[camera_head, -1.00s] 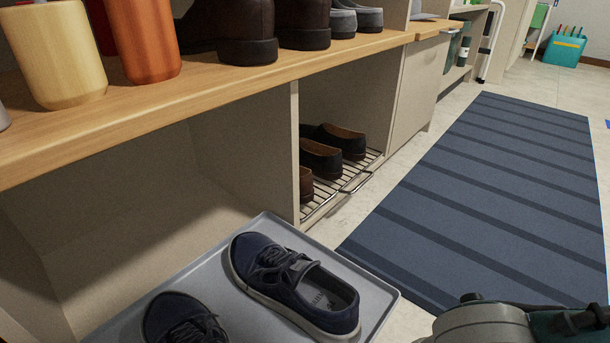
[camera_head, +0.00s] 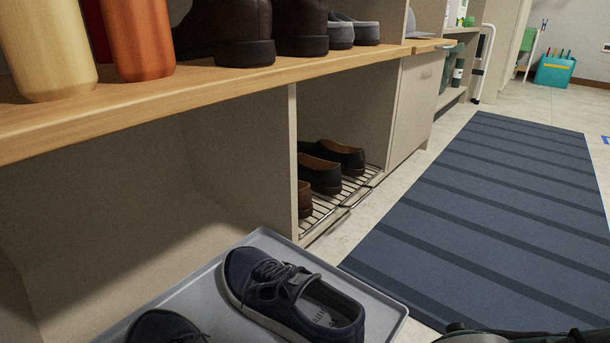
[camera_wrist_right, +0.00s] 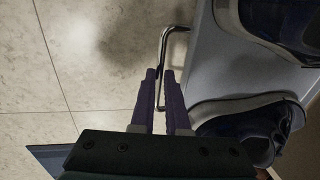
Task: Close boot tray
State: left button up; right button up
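The boot tray (camera_head: 257,242) is a shallow grey tray at the bottom of the head view. It sticks out from the lower compartment of the shelf unit. A dark blue sneaker (camera_head: 290,295) and a second one (camera_head: 165,328), cut off by the frame edge, lie on it. In the right wrist view the tray (camera_wrist_right: 205,75) is at the right, with a thin metal handle (camera_wrist_right: 163,45) on its front. My right gripper (camera_wrist_right: 160,74) has its two purple fingers close together on either side of the handle bar, apparently shut on it. My left gripper is not in view.
A wooden shelf (camera_head: 200,90) with bottles and boots runs above the tray. A wire rack (camera_head: 335,203) with dark shoes sits in the neighbouring compartment, behind a divider (camera_head: 275,150). A striped blue mat (camera_head: 490,220) covers the floor at the right.

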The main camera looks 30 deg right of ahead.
grip_shut()
dwell(0.3)
dwell(0.7)
